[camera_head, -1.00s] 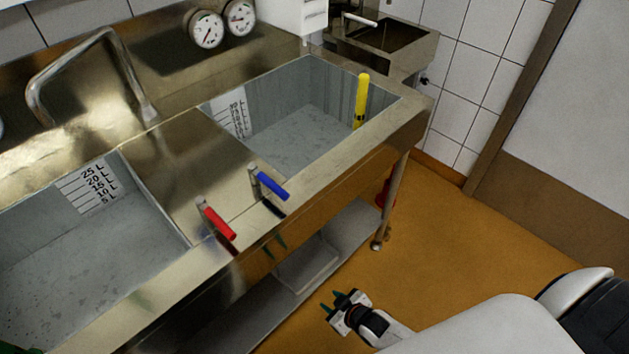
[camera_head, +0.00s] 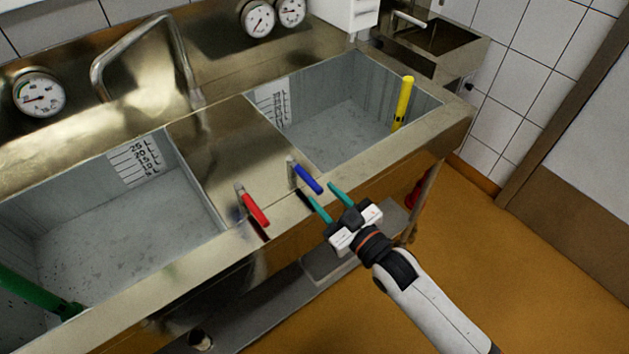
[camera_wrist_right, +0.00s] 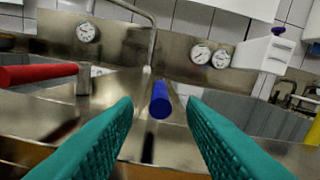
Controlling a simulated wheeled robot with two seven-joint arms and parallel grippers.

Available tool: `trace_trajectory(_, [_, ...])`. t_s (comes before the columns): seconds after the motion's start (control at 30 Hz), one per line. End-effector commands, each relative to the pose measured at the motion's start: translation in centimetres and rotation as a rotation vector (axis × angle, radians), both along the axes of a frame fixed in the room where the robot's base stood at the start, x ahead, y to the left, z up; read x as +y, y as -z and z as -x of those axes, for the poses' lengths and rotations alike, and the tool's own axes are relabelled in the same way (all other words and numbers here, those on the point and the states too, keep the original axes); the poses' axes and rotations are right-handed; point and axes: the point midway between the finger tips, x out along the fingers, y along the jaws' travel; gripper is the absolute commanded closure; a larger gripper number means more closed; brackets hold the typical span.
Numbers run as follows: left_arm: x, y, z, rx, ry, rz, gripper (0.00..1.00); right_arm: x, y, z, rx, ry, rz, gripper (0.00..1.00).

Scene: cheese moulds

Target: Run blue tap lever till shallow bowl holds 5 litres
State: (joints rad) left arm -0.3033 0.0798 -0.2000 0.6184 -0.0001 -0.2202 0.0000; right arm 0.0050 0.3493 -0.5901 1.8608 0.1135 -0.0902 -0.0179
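The blue tap lever (camera_head: 308,179) stands on the sink's front ledge, its handle pointing toward me. My right gripper (camera_head: 324,194) is open, its teal fingers just short of the lever. In the right wrist view the lever (camera_wrist_right: 160,100) sits end-on between the fingers, with clear gaps to both. The left bowl (camera_head: 110,225) has a litre scale (camera_head: 133,161) reading 25 down to 5 L. The right bowl (camera_head: 345,127) has a scale (camera_head: 272,106) too small to read. I see no clear water surface in either, and cannot tell which is shallower. My left gripper is out of view.
The red lever (camera_head: 252,205) stands just left of the blue one. A bent metal spout (camera_head: 140,40) rises behind the bowls. A green pipe (camera_head: 35,290) leans in the left bowl, a yellow one (camera_head: 403,103) in the right. The floor at right is open.

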Motion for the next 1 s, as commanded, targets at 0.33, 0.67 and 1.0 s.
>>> trace_trajectory(0.33, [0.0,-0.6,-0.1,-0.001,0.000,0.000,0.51,2.8,0.0,-3.8,0.000,0.000,0.000,0.62])
trace_trajectory(0.67, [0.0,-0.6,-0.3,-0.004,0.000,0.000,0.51,3.0,0.1,-4.1,0.002,0.000,0.001,0.62])
trace_trajectory(1.0, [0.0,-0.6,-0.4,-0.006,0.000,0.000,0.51,2.9,0.1,-4.1,0.002,0.000,0.001,1.00])
